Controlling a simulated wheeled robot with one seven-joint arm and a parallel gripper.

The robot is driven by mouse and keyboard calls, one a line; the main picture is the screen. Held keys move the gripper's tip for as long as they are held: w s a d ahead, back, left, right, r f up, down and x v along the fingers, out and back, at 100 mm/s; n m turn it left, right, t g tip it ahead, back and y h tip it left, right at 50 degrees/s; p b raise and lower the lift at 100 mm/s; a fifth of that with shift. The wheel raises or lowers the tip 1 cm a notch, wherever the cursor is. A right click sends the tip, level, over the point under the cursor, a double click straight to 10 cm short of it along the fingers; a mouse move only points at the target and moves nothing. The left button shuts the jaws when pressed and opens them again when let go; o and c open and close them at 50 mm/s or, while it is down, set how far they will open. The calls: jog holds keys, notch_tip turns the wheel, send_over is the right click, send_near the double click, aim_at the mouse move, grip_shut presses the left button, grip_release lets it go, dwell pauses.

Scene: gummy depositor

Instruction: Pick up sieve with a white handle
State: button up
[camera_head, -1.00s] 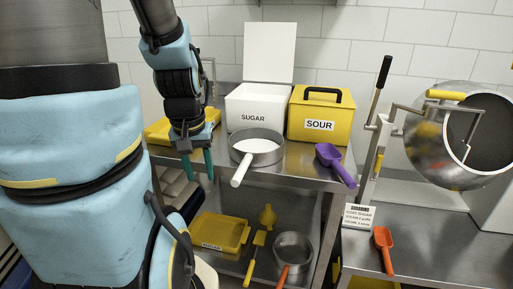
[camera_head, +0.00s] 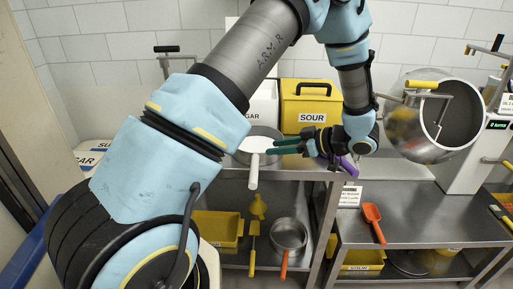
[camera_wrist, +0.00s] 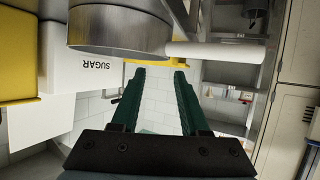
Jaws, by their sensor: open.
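The sieve (camera_head: 262,140) with a white handle (camera_head: 253,172) sits on the upper steel shelf, its handle pointing out over the front edge. My gripper (camera_head: 283,146) is open and empty, with its green fingers reaching in from the right, in front of or over the right part of the sieve in the head view. In the wrist view, the sieve's metal side (camera_wrist: 120,32) and white handle (camera_wrist: 215,52) lie just beyond the fingertips (camera_wrist: 155,75). The handle is not between the fingers. My arm hides part of the shelf on the left.
A white SUGAR box (camera_head: 264,103) and a yellow SOUR box (camera_head: 311,107) stand behind the sieve. A purple scoop (camera_head: 348,166) lies at the right, partly behind my wrist. A pan with an orange handle (camera_head: 289,236) is on the lower shelf. A metal drum (camera_head: 408,130) stands at the right.

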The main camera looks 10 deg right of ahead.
aim_at(251, 153)
jog(key=shift+y, duration=0.4)
jog(key=p+x, duration=0.1)
jog(key=x, duration=0.2)
jog(key=p+x, duration=0.1)
jog(key=x, duration=0.2)
jog(key=s+p+x, duration=0.1)
jog(key=x, duration=0.2)
jog(key=shift+a+f, duration=0.15)
jog(key=shift+a, duration=0.2)
jog(key=shift+w+a+f+p, duration=0.25)
jog(key=shift+a+f+p, duration=0.05)
jog(key=shift+a, duration=0.1)
jog(key=shift+g, duration=0.3)
jog(key=c, duration=0.7)
grip_shut()
jog(key=shift+s+f, duration=0.1)
jog(key=shift+f, duration=0.05)
